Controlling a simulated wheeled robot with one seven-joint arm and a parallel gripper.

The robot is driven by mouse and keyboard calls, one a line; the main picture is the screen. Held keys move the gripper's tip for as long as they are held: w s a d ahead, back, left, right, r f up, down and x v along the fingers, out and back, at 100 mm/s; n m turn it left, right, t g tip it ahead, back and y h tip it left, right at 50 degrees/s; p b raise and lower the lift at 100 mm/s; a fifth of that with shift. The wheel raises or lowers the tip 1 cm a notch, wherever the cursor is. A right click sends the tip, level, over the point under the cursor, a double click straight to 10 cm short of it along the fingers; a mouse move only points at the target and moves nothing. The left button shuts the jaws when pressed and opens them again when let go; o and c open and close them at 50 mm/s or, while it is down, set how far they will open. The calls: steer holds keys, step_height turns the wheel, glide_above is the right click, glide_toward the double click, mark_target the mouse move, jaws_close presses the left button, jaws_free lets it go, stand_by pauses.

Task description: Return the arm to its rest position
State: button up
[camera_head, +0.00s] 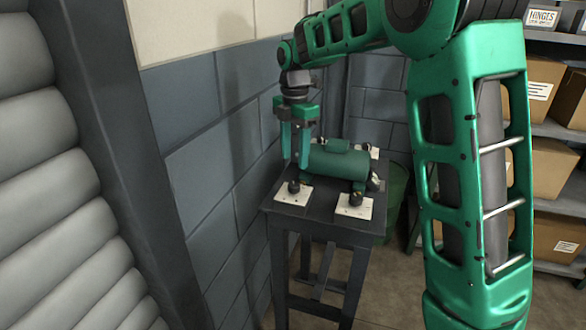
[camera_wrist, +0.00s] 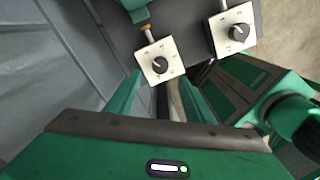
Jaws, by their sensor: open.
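My gripper (camera_head: 296,160) hangs from my green arm, pointing down at the left side of the small dark table. Its two green fingers are apart with nothing seen between them. A green cylindrical casing (camera_head: 341,172) lies on the table, just right of and partly behind the fingers. In the wrist view, my gripper (camera_wrist: 168,97) shows its fingers pointing toward a white plate with a black knob (camera_wrist: 158,63). Whether the fingers touch the casing or a plate cannot be told.
The table (camera_head: 322,219) stands close to a grey block wall (camera_head: 215,165). White knob plates sit at its front left (camera_head: 305,197) and front right (camera_head: 354,210). Shelves with cardboard boxes (camera_head: 552,170) stand at the right. A green bin (camera_head: 397,198) stands behind the table.

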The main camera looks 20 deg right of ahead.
steer(key=shift+r, duration=0.85)
steer(key=shift+s, duration=0.1)
steer(key=s+d+m, duration=0.8)
steer(key=s+d, duration=0.1)
steer(key=s+d+f+m, duration=0.2)
steer(key=s+d+m, duration=0.1)
steer(key=s+m, duration=0.4)
steer(key=s+d+f+m, duration=0.3)
steer(key=s+m, duration=0.4)
steer(key=s, duration=0.6)
steer(key=s+d+f+m, duration=0.2)
steer(key=s+m, duration=0.4)
steer(key=s, duration=0.4)
steer(key=shift+d+f+m, duration=0.15)
steer(key=shift+d+m, duration=0.25)
steer(key=shift+d, duration=0.15)
